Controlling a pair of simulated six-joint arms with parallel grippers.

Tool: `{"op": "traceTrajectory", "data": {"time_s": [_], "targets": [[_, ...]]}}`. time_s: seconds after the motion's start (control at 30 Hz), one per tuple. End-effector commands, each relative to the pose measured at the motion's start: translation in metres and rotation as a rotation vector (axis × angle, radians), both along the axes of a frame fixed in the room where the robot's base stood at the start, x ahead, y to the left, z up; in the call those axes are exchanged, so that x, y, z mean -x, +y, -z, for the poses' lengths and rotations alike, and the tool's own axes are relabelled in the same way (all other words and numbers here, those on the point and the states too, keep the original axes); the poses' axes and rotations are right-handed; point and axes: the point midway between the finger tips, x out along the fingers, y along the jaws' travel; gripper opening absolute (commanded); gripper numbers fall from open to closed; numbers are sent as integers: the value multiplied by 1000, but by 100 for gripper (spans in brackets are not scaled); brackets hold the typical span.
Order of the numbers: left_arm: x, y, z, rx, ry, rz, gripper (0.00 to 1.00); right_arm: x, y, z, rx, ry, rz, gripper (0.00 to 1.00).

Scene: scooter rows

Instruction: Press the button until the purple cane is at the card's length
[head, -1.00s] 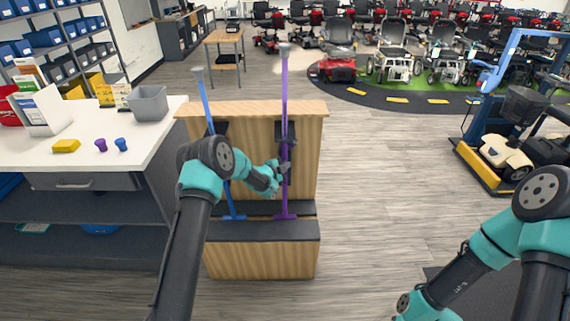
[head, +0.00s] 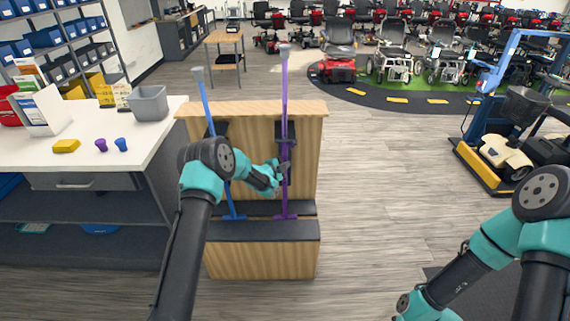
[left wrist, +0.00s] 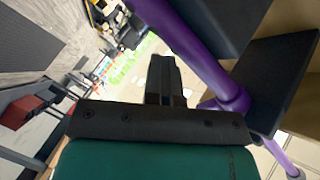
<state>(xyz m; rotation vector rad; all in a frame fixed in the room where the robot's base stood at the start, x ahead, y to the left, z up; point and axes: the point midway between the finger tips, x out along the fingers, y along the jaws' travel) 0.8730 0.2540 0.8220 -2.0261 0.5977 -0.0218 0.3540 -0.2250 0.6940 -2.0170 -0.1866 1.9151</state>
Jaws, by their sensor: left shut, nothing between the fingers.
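The purple cane (head: 284,95) stands upright in the wooden stand (head: 262,256), with a grey handle on top. A blue cane (head: 206,100) stands to its left, tilted a little. My left gripper (head: 283,170) is shut and empty at the purple cane's shaft, at mid height. In the left wrist view the shut fingers (left wrist: 165,80) are beside the purple cane (left wrist: 195,50) and its collar; whether they touch is unclear. The button itself cannot be made out. A white card (head: 42,108) stands on the counter; its writing is too small to read. My right gripper is out of view.
The white counter (head: 150,135) at left holds a grey bin (head: 149,103), a yellow block (head: 66,146), and a purple (head: 101,145) and a blue (head: 121,144) small piece. Open floor lies right of the stand. Scooters and wheelchairs line the back.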

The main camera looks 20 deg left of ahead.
Motion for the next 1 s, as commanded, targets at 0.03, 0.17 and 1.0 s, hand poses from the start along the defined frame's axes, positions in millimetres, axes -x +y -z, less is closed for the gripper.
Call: {"op": "traceTrajectory", "data": {"time_s": [0.03, 0.17, 1.0], "targets": [[-1, 1, -2, 0, -3, -3, 0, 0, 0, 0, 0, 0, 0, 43], [3, 0, -2, 1, -3, -3, 0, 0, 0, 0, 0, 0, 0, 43], [24, -8, -1, -1, -1, 0, 0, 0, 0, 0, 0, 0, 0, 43]]}}
